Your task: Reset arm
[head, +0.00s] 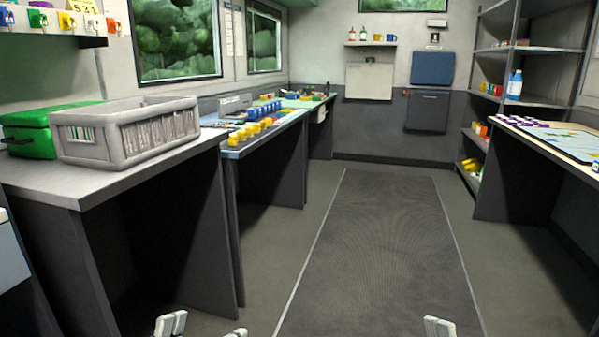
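My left gripper (204,328) shows at the bottom edge of the head view. Its two pale fingertips stand well apart with nothing seen between them, over the floor left of the dark mat. My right gripper (439,327) shows only as one pale fingertip at the bottom edge, over the right part of the mat. The rest of it is out of the picture, so its opening cannot be told. Neither gripper is seen near any object.
The floor mat (385,240) runs clear down the aisle. A grey crate (125,145) and green case (30,135) sit on the left table (95,185). Blue and yellow items line the farther table. The right table (535,145) holds a board; shelves (510,50) stand behind it.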

